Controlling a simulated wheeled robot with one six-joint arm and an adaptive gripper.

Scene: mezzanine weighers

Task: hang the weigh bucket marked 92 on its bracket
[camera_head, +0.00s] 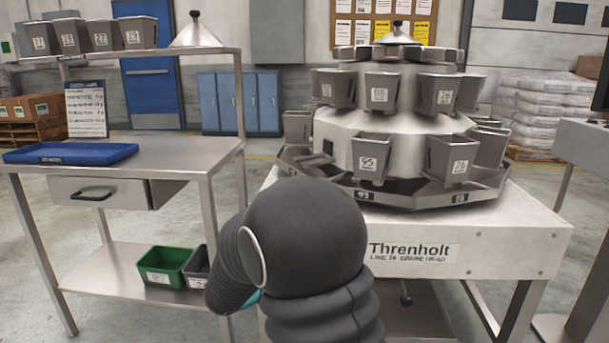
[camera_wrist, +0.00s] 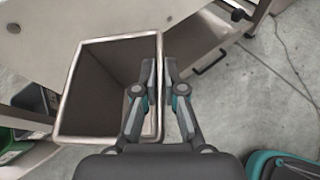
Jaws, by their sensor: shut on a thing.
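In the wrist view, my gripper (camera_wrist: 161,78) is shut on the right rim of an open-topped grey metal weigh bucket (camera_wrist: 100,88). The bucket looks empty and hangs clear of the floor; its number does not show. In the head view, my dark arm hides the gripper and this bucket. The round weigher (camera_head: 330,125) stands behind the arm, with buckets hung in tiers. The lower front buckets read 95 (camera_head: 371,157) and 76 (camera_head: 458,160). Small dark labels mark its lower rim, one (camera_head: 363,195) below bucket 95. I cannot make out a bracket marked 92.
A steel bench (camera_head: 190,160) with a blue tray (camera_head: 70,153) stands left. Several buckets line its upper shelf (camera_head: 160,52); green (camera_head: 168,267) and grey bins sit below. The weigher's white stand (camera_head: 520,245) has its edge close to my arm. Another grey table (camera_head: 590,140) stands right.

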